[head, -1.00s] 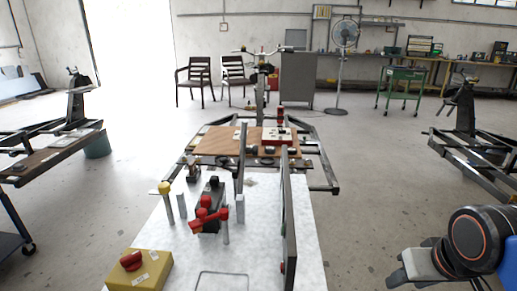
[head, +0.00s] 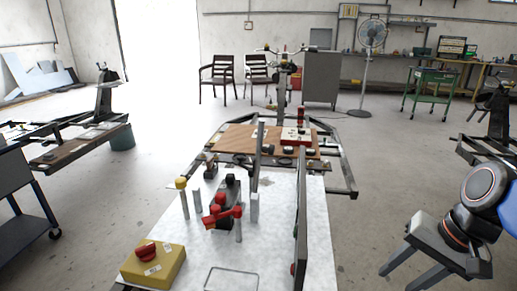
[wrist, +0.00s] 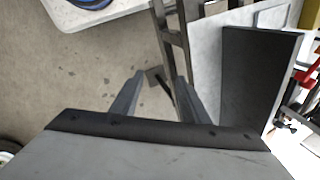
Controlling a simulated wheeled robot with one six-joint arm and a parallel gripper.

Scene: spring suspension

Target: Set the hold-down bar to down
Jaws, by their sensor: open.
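A white-topped bench (head: 275,240) stands ahead of me in the head view. On it is a black clamp-like fixture (head: 231,186) with a red handle (head: 222,212). A dark, narrow bar (head: 257,160) stands upright just right of it; I cannot tell for certain which part is the hold-down bar. My gripper (head: 405,278) is at the lower right, off the bench, open and empty. In the wrist view its two fingers (wrist: 158,85) are apart over the floor. Red parts (wrist: 308,70) show at that view's right edge.
A tall dark panel (head: 301,225) stands on the bench between my gripper and the fixture. A yellow box with a red knob (head: 153,268) is at the front left, and a yellow-capped post (head: 182,190) is behind it.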

